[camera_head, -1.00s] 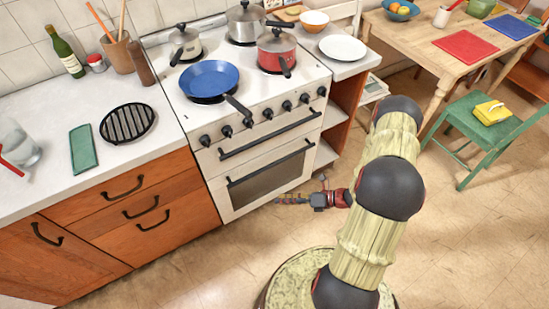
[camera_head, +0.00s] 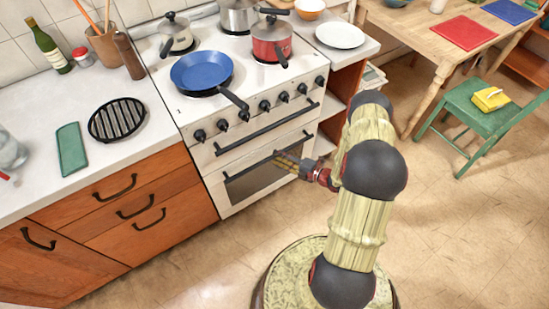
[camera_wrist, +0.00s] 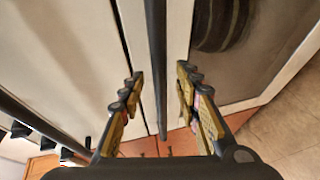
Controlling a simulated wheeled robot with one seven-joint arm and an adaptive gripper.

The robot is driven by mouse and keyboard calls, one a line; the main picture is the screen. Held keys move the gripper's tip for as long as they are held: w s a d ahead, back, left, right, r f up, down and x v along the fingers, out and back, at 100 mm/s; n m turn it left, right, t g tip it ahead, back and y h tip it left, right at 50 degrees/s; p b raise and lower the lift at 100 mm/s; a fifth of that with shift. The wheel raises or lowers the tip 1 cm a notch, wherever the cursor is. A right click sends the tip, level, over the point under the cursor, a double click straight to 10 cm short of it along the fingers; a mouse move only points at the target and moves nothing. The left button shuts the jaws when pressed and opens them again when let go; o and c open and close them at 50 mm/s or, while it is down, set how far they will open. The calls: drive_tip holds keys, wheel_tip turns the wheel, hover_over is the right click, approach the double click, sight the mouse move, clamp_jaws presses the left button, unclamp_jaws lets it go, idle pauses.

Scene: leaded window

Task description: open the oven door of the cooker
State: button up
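The white cooker (camera_head: 207,135) stands against the wall with its oven door (camera_head: 232,203) shut. The door has a dark window (camera_head: 250,183) and a dark bar handle (camera_head: 240,171) along its top. My gripper (camera_head: 280,158) is in front of this handle, toward its right half. In the wrist view my gripper (camera_wrist: 159,80) is open, its two yellowish fingers on either side of the oven door handle (camera_wrist: 156,45). A gap shows between the bar and each finger. I cannot tell how deep the bar lies between them.
A second bar handle (camera_head: 265,129) and a row of knobs sit above the oven door. A blue pan (camera_head: 201,71) and several pots stand on top. Wooden drawers (camera_head: 140,210) are at left. The floor (camera_head: 440,230) at right is clear up to the green chair (camera_head: 486,118).

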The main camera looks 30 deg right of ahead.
drive_tip(key=shift+b+x, duration=0.35)
drive_tip(key=shift+x, duration=1.05)
drive_tip(key=shift+c, duration=0.8)
clamp_jaws()
